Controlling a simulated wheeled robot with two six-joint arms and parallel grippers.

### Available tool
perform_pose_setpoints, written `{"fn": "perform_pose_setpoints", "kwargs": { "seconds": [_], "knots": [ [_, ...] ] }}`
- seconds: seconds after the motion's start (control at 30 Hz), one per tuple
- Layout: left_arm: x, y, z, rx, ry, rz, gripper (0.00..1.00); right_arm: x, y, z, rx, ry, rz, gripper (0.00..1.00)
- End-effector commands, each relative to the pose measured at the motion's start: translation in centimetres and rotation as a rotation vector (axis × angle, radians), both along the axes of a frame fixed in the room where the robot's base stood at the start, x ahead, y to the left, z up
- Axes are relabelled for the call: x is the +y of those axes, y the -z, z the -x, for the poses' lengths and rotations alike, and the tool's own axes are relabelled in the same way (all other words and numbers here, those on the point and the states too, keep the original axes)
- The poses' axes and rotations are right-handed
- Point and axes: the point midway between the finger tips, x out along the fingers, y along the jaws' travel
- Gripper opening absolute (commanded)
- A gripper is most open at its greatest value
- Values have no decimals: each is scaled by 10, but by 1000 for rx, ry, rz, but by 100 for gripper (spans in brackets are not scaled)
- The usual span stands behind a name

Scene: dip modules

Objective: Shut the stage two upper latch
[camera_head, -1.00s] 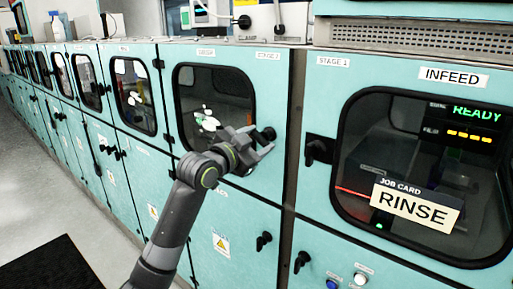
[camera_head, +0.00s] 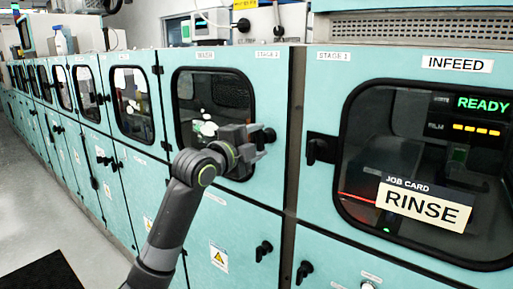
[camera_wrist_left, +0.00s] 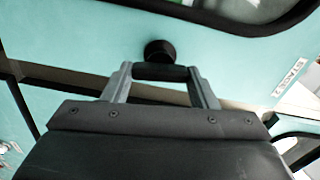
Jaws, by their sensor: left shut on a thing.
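The stage two upper latch is a black knob with a short handle (camera_head: 270,135) on the right edge of the teal upper door (camera_head: 215,60) with a dark window. My left gripper (camera_head: 259,144) is at this latch. In the left wrist view the black round latch base (camera_wrist_left: 159,49) sits on the teal panel, and the dark handle bar (camera_wrist_left: 160,72) lies between the two grey fingers of my left gripper (camera_wrist_left: 162,82). The fingers are shut on the handle. The gripper partly hides the latch in the head view. My right gripper is out of view.
To the right is the stage 1 infeed door with a black latch (camera_head: 317,150) and a RINSE job card (camera_head: 424,207). Below are lower latches (camera_head: 263,251) and (camera_head: 304,272) on lower doors. More teal cabinets recede left, with open floor (camera_head: 60,215) beside them.

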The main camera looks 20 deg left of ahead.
Motion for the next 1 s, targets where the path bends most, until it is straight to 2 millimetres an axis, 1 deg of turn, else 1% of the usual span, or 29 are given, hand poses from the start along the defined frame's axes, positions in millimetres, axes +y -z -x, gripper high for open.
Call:
{"fn": "perform_pose_setpoints", "kwargs": {
  "seconds": [0.1, 0.33, 0.87, 0.9, 1.0],
  "knots": [
    [0, 2, 0, -20, 1, -59, 30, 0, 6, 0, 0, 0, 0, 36],
    [0, 2, 0, -45, 0, -128, 30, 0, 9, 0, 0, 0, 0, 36],
    [0, 1, 0, -53, 0, -151, 30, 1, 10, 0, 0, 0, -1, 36],
    [0, 1, 0, -53, 0, -151, 55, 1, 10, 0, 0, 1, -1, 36],
    [0, 1, 0, -53, 0, -151, 68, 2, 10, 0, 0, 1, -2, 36]
  ]
}}
